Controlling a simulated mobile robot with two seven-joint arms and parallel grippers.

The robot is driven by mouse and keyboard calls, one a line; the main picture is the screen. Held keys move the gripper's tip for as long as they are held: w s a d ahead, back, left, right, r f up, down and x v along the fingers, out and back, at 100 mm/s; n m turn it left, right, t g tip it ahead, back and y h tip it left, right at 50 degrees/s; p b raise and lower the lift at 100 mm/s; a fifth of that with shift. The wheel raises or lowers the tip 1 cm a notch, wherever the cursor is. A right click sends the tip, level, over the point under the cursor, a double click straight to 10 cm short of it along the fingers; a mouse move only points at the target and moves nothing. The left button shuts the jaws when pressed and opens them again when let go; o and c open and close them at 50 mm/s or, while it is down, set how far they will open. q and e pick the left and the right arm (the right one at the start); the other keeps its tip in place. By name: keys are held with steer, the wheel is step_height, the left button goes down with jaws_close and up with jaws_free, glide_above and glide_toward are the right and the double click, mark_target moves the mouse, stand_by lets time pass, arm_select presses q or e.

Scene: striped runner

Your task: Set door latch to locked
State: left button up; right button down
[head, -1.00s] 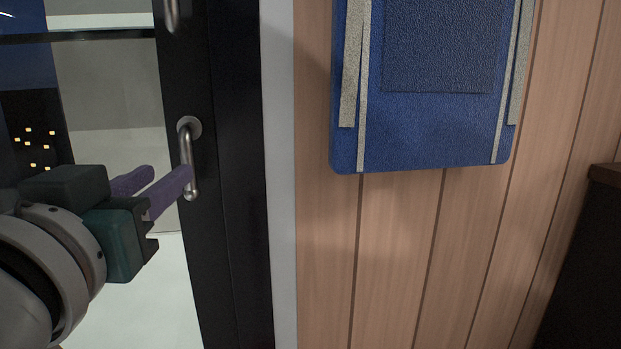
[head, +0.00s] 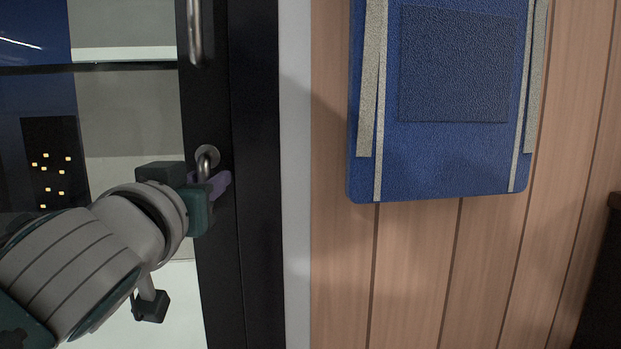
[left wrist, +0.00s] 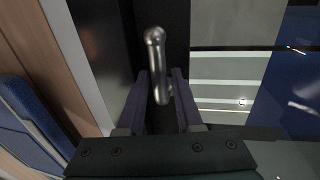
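The door latch (head: 207,158), a small silver lever on a round mount, sits on the black door frame (head: 258,230). Its lever hangs downward, and its lower part is hidden behind my left gripper (head: 220,186) in the head view. In the left wrist view, the metal lever (left wrist: 156,62) stands between the two purple fingers of my left gripper (left wrist: 159,98). The fingers are apart, with a visible gap on each side of the lever, so the gripper is open around it. My right gripper is in neither view.
A longer metal handle (head: 195,35) is above the latch on the same frame. Glass (head: 125,120) lies left of the frame. Right of it are a pale trim strip (head: 296,200), wood panelling (head: 410,280) and a blue padded panel (head: 440,150).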

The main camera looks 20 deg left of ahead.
arm_select(q)
jaws_close()
stand_by(1.2)
